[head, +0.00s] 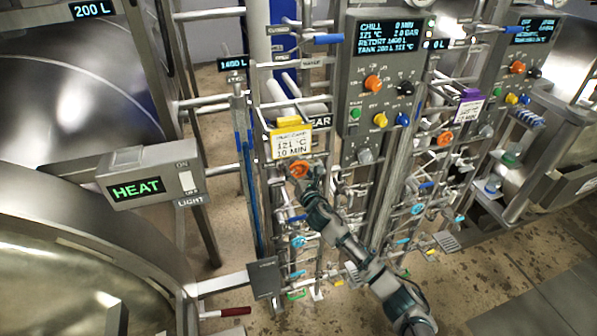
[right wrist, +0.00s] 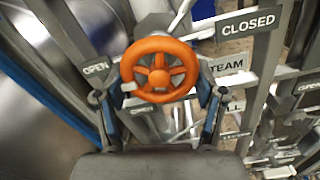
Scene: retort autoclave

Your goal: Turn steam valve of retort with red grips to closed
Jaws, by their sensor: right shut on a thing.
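An orange handwheel (head: 299,169) sits on the pipework just below a yellow-topped card reading 121 °C, 10 MIN. It also shows in the right wrist view (right wrist: 159,76), with an OPEN plate (right wrist: 96,68) to its left, a partly hidden plate reading TEAM (right wrist: 226,65) to its right and a CLOSED plate (right wrist: 249,22) at upper right. My right gripper (head: 305,182) is at the handwheel, its fingers on both sides of the rim, shut on it. A red grip (head: 235,311) shows on a lever by the lower-left vessel. My left gripper is not in view.
A HEAT box (head: 150,185) and large steel vessels fill the left. Another orange handwheel (head: 445,139) sits further right. Pipes and small coloured valves crowd my right arm; open floor shows at lower right.

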